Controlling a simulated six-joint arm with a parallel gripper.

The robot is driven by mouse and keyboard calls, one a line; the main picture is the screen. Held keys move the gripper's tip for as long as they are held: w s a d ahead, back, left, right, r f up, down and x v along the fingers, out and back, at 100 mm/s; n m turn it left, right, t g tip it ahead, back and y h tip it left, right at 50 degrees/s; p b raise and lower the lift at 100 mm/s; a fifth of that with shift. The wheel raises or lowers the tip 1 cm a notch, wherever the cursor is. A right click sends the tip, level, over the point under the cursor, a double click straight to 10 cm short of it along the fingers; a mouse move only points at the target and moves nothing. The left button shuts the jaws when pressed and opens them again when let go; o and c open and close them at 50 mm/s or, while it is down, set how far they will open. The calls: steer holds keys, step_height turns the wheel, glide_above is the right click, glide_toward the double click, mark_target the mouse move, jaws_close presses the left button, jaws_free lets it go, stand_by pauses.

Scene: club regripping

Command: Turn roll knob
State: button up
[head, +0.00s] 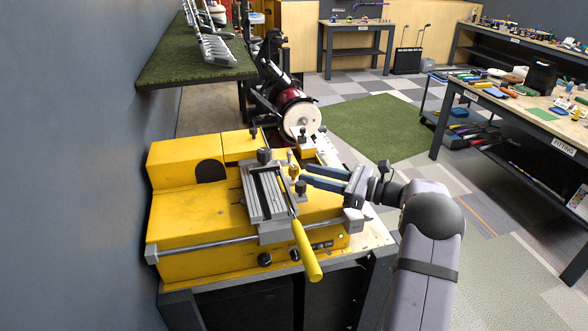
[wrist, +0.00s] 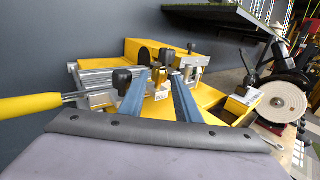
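My gripper (head: 305,175) reaches in from the right, its two blue fingers apart and pointing left at the yellow machine's clamp fixture (head: 265,195). In the wrist view, the gripper (wrist: 159,75) shows its fingers spread with a brass part (wrist: 161,84) in the gap beyond them. A dark knob (wrist: 122,78) stands left of the left finger in the wrist view. I cannot tell which is the roll knob, or whether a finger touches any knob.
A yellow-handled lever (head: 306,250) slopes down in front of the fixture. The yellow machine (head: 195,215) sits on a bench. A white grinding wheel (head: 301,120) stands behind it. A green shelf with club heads (head: 190,55) overhangs at left.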

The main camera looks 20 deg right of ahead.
mark_target(294, 167)
steer(key=p+x, duration=0.2)
steer(key=x, duration=0.3)
steer(key=shift+r, duration=0.1)
steer(key=shift+w+a+p, duration=0.25)
steer(key=shift+a+p, duration=0.05)
steer(key=shift+a, duration=0.05)
jaws_close()
